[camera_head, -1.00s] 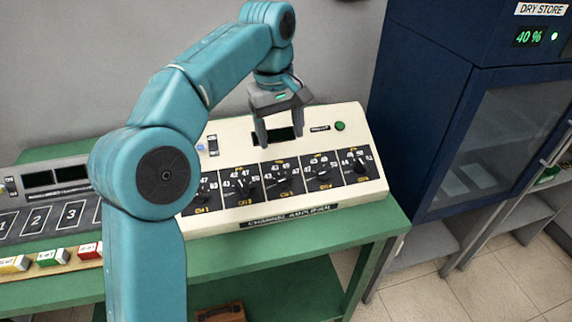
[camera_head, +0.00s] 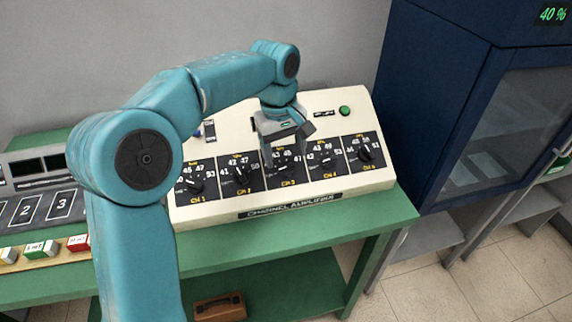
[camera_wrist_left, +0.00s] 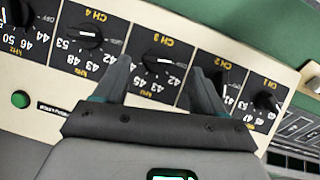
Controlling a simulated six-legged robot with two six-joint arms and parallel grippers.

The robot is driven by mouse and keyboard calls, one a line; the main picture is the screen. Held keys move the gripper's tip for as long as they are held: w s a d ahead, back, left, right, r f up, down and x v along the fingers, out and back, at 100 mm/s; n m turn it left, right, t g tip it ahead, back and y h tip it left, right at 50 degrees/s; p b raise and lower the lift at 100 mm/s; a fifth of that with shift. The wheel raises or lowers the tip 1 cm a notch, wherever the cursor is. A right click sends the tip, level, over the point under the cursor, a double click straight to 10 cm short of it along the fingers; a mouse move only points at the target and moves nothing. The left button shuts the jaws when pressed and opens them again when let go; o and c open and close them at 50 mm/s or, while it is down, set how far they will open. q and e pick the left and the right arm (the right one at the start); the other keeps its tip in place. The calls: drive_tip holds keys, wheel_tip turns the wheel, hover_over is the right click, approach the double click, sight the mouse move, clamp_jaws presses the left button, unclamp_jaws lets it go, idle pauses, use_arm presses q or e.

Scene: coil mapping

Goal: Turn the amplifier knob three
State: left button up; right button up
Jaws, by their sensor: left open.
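The cream channel amplifier (camera_head: 350,183) sits on the green bench with a row of several black knobs on dark panels. The CH 3 knob (camera_wrist_left: 161,59) shows in the wrist view between the two fingers of my left gripper (camera_wrist_left: 161,68), upside down there. In the head view the left gripper (camera_head: 284,154) hangs over the upper part of the CH 3 panel, its fingers pointing down. It is open and empty; whether its tips touch the panel cannot be told. The CH 3 knob is partly hidden in the head view. My right gripper is out of view.
The CH 2 knob (camera_head: 241,175) and CH 4 knob (camera_head: 325,158) flank CH 3 closely. A green button (camera_head: 345,110) is on the amplifier's upper right. A numbered key panel (camera_head: 40,207) stands left, a dark blue cabinet (camera_head: 425,100) right.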

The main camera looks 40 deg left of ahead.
sight(287, 166)
use_arm(q)
drive_tip(key=f, duration=0.2)
drive_tip(key=w+f, duration=0.1)
drive_tip(key=f, duration=0.1)
drive_tip(key=shift+a, duration=0.1)
drive_tip(key=shift+s+f, duration=0.1)
drive_tip(key=shift+f, duration=0.05)
drive_tip(key=shift+s, duration=0.15)
drive_tip(key=c, duration=1.1)
drive_tip(key=shift+o, duration=0.2)
